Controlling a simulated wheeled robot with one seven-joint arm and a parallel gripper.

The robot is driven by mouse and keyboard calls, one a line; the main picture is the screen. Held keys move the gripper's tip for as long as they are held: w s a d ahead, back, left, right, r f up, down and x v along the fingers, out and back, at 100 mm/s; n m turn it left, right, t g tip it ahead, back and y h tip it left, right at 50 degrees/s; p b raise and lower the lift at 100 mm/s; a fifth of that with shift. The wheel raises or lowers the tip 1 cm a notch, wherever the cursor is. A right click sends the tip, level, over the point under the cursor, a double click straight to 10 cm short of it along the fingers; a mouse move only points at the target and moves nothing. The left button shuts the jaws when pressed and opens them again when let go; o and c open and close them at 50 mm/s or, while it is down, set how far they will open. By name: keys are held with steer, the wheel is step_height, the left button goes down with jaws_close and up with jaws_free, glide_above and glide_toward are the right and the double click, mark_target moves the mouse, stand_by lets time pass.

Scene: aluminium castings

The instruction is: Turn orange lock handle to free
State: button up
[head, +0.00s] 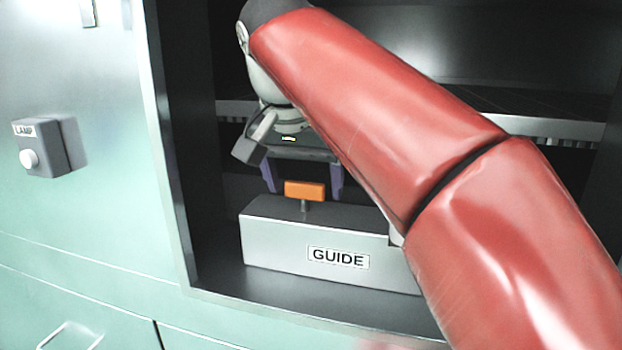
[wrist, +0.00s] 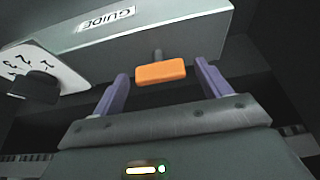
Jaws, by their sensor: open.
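The orange lock handle (head: 304,190) is a small block on a short post, standing on top of the grey box labelled GUIDE (head: 290,240). In the head view its long side runs roughly left to right. My gripper (head: 303,184) reaches down from above and behind the handle, with its two purple fingers open, one on each side. In the wrist view the handle (wrist: 160,72) sits between the open fingertips of my gripper (wrist: 162,70), with a visible gap on both sides. The box (wrist: 170,35) also shows there. My red arm hides the box's right end in the head view.
The box stands inside a dark cabinet recess with a frame edge (head: 172,170) at its left. A shelf (head: 540,115) lies behind. A LAMP button unit (head: 45,147) is on the left panel. In the wrist view a numbered dial with a dark knob (wrist: 36,86) is at left.

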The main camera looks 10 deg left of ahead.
steer(key=shift+c, duration=0.3)
steer(key=c, duration=0.9)
steer(key=shift+n, duration=0.4)
steer(key=n+y, duration=0.1)
steer(key=n, duration=0.2)
steer(key=shift+d+y, duration=0.2)
steer(key=shift+y, duration=0.2)
steer(key=n+g+y, duration=0.1)
steer(key=n, duration=0.4)
steer(key=shift+w, duration=0.1)
steer(key=n, duration=0.2)
steer(key=n+g+y, duration=0.1)
steer(key=n, duration=0.1)
steer(key=shift+w+d+n+y, duration=0.1)
steer(key=shift+d+n+y, duration=0.05)
steer(key=shift+n+y, duration=0.15)
steer(key=shift+w+n+g+y, duration=0.15)
steer(key=shift+n+g, duration=0.4)
steer(key=shift+n, duration=0.6)
steer(key=shift+s+n+g+y, duration=0.15)
steer(key=shift+n+g, duration=0.4)
steer(key=shift+n, duration=0.6)
